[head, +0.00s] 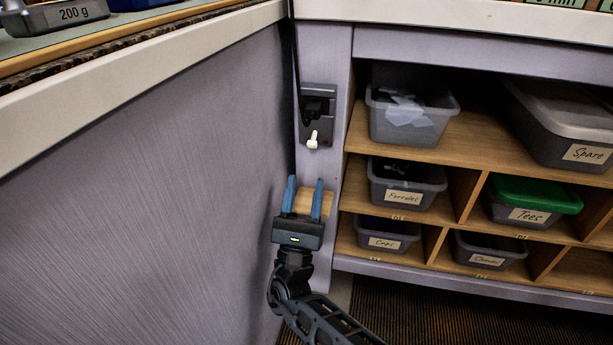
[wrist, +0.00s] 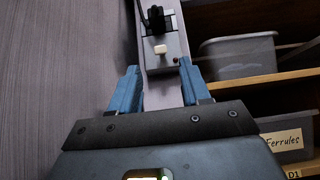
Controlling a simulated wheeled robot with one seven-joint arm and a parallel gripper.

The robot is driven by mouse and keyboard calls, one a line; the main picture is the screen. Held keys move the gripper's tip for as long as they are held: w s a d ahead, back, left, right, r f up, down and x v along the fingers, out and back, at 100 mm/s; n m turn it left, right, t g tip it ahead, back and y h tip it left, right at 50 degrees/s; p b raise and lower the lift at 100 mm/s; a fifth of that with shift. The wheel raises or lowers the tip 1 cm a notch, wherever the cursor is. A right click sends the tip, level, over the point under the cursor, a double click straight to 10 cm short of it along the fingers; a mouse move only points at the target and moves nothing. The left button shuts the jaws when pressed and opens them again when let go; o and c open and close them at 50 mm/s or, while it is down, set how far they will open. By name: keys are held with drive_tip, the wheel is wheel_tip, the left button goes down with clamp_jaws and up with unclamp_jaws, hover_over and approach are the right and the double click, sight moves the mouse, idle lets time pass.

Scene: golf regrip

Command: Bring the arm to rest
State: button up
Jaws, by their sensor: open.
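My gripper (head: 305,190) is open, with its two blue fingers pointing up and apart. In the head view it stands in front of the narrow lilac post, below a dark grey wall box (head: 318,112) with a white switch lever (head: 313,139). In the wrist view, the gap between my fingers (wrist: 160,90) shows only the post, and nothing is held. The box (wrist: 172,50) and its white lever (wrist: 160,49) show beyond the fingertips, apart from them. A black plug and cable sit at the top of the box.
A lilac panel (head: 140,190) stands close on the left. Shelves on the right hold grey bins, including Ferrules (head: 405,183), Caps (head: 388,237) and a green-lidded Tees bin (head: 533,200). A pale counter edge (head: 450,22) runs above. A wooden piece (head: 327,203) shows behind the fingers.

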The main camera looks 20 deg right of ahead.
idle(0.4)
drive_tip(key=s+d+f+m+g+y, duration=0.25)
drive_tip(key=s+f+m+g, duration=0.2)
drive_tip(key=s+f, duration=0.5)
drive_tip(key=s+d+f+m+g+y, duration=0.2)
drive_tip(key=s+f+m+g+y, duration=0.35)
drive_tip(key=f, duration=0.75)
drive_tip(key=s+a+f+m+g+y, duration=0.1)
drive_tip(key=s+a+m+y, duration=0.15)
drive_tip(key=s, duration=0.75)
drive_tip(key=s+a+f+m+g+y, duration=0.1)
drive_tip(key=s+a+f+m+y, duration=0.15)
drive_tip(key=s, duration=0.65)
drive_tip(key=s+d+r+m+t+y, duration=0.1)
drive_tip(key=s+r+m, duration=0.3)
drive_tip(key=r, duration=0.5)
drive_tip(key=s+d+r+m+t+y, duration=0.1)
drive_tip(key=s+r+m+t, duration=0.1)
drive_tip(key=s+r+m, duration=0.45)
drive_tip(key=s+d+r+m+t+y, duration=0.1)
drive_tip(key=s+r+m, duration=0.15)
drive_tip(key=r, duration=0.75)
wheel_tip(320, 180, up, 30)
drive_tip(key=p, duration=2.9)
drive_tip(key=shift+w+d+r+m, duration=0.15)
drive_tip(key=shift+w+r+m, duration=0.05)
drive_tip(key=shift+w+m, duration=0.2)
